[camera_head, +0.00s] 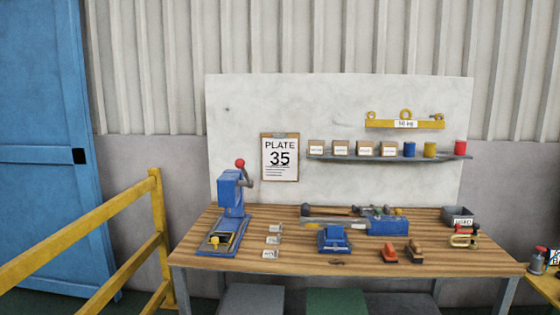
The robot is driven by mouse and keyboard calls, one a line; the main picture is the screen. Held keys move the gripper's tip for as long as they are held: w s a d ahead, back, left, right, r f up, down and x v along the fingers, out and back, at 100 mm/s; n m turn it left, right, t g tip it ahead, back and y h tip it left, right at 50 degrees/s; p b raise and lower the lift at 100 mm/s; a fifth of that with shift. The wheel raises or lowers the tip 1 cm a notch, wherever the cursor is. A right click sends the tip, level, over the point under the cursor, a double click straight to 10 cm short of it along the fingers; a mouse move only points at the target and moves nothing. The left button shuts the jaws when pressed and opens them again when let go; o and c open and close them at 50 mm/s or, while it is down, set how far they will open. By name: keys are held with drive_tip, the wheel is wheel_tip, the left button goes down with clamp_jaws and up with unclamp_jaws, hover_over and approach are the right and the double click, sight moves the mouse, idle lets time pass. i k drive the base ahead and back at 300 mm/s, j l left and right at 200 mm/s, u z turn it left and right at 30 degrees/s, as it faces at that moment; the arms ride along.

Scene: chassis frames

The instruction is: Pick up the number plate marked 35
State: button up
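A clipboard (280,157) on the white back panel holds a paper reading "PLATE 35". On the wooden workbench, right of the blue press, lie three small pale plates in a column: a far one (275,228), a middle one (272,240) and a near one (269,254). They carry dark marks that are too small to read, so I cannot tell which is marked 35. My gripper is not in view.
The workbench (310,263) bears a blue lever press (231,195), a blue vise (334,239) and several tools. A yellow railing (90,226) stands at the left, before a blue door (45,130). A shelf (390,157) with small boxes hangs above.

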sight(271, 240)
drive_tip(key=i+j+u, duration=0.25)
drive_tip(key=i, duration=0.5)
drive_tip(key=i+u, duration=0.25)
drive_tip(key=i, duration=0.5)
